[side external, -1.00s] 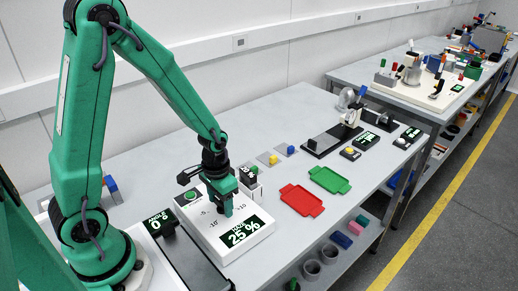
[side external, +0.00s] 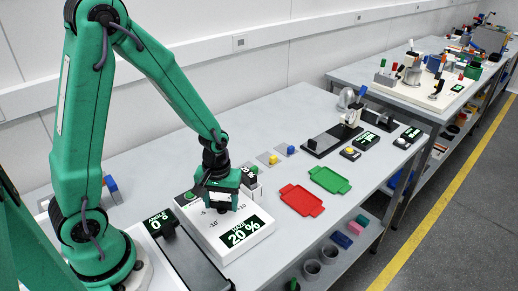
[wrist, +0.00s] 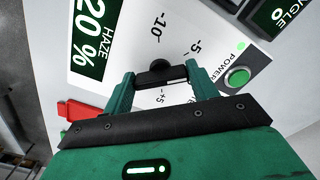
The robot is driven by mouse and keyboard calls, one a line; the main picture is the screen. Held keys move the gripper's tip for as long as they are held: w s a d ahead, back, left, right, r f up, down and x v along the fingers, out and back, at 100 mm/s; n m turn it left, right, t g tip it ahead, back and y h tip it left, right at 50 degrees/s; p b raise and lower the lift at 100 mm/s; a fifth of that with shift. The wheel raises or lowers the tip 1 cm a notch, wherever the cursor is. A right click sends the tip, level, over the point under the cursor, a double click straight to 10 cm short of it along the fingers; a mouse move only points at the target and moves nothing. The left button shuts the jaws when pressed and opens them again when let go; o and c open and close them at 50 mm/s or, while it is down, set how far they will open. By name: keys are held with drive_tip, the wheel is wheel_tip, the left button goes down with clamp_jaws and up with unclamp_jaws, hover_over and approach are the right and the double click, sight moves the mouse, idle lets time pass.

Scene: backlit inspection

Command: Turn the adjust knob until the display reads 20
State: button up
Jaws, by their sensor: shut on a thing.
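The white instrument box (side external: 255,241) stands on the bench under my gripper. Its haze display (side external: 243,232) reads 20 %, and the same reading shows sideways in the wrist view (wrist: 92,35). The black adjust knob (wrist: 160,70) is on the panel, by the printed scale marks -10, -5 and +5. My gripper (wrist: 160,76) is shut on the knob, with one green finger on each side of it.
A green power button (wrist: 237,76) sits on the panel near the knob. A separate angle display (side external: 157,224) reads 0. A red tray (side external: 301,200) and a green tray (side external: 330,180) lie to the right of the box.

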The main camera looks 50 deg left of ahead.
sight(221, 202)
drive_tip(key=shift+n, duration=1.9)
drive_tip(key=o, duration=1)
drive_tip(key=shift+r, duration=0.15)
drive_tip(key=shift+r, duration=3.8)
